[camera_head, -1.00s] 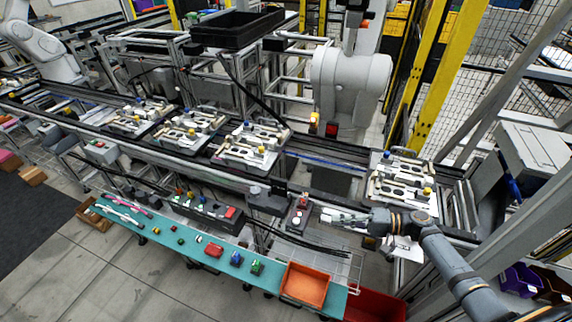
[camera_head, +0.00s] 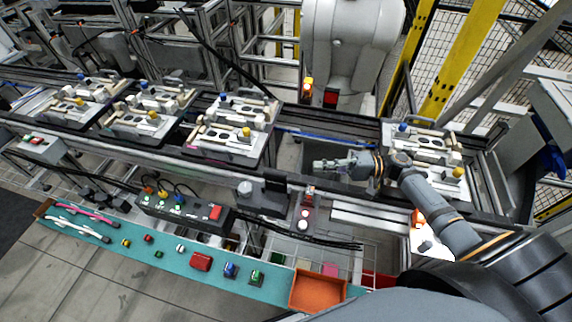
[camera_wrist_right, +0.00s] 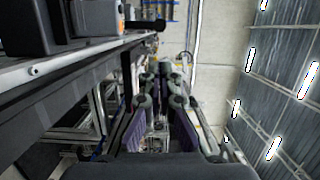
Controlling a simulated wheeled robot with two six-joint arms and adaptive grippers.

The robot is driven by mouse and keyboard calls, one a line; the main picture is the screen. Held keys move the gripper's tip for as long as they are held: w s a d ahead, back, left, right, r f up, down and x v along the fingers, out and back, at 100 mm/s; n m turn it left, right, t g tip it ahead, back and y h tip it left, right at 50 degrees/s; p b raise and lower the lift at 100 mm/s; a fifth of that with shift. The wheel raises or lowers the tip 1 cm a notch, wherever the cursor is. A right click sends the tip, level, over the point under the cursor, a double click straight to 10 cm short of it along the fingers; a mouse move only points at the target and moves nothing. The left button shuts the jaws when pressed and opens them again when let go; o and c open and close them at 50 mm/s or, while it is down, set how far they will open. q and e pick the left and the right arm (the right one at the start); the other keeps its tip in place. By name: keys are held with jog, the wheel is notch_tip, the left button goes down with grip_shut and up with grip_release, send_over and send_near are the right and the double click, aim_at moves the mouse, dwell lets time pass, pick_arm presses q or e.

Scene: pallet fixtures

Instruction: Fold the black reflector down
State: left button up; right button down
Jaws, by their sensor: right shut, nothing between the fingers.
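My right gripper (camera_head: 318,165) hangs over the conveyor line in the gap between the pallets, pointing left, shut and empty. In the right wrist view its fingers (camera_wrist_right: 163,75) show close together with nothing between them. A small black plate (camera_head: 276,180), which may be the black reflector, stands at the near rail, left of my gripper and apart from it. I cannot tell from this size whether it is folded up or down. My left gripper is not in view.
Fixture pallets stand on the conveyor, one to the left (camera_head: 232,130) and one to the right (camera_head: 425,150). A button post (camera_head: 304,215) and a control box (camera_head: 180,208) stand in front. An orange bin (camera_head: 318,290) sits on the teal shelf (camera_head: 180,268).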

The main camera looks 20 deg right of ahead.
aim_at(276, 182)
jog(key=shift+w+a+r+p, duration=0.15)
jog(key=shift+a+p, duration=0.1)
jog(key=shift+a, duration=0.25)
jog(key=shift+a+r+p, duration=0.1)
jog(key=shift+a+p, duration=0.15)
jog(key=shift+a, duration=0.2)
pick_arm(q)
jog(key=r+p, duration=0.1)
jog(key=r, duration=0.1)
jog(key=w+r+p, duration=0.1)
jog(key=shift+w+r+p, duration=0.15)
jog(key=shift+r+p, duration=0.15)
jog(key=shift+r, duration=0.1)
pick_arm(e)
jog(key=x, duration=0.8)
jog(key=shift+f, duration=0.25)
jog(key=shift+w, duration=0.1)
